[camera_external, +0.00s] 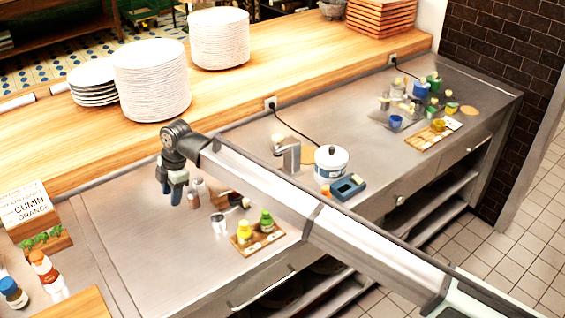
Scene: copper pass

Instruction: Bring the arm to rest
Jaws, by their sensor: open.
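My gripper (172,194) hangs at the left end of my outstretched arm, above the left part of the steel counter (150,245). Its fingers point down and it is open, with nothing seen between the fingers. Small bottles (197,190) stand just to its right. The arm crosses the picture from the lower right and hides part of the counter behind it.
A wooden board (269,243) with yellow and green bottles and a metal cup (218,223) stand right of my gripper. A white pot (331,162) and a blue device (347,187) are beyond my arm. Plate stacks (152,82) stand on the wooden ledge. A cumin sign (27,208) is far left.

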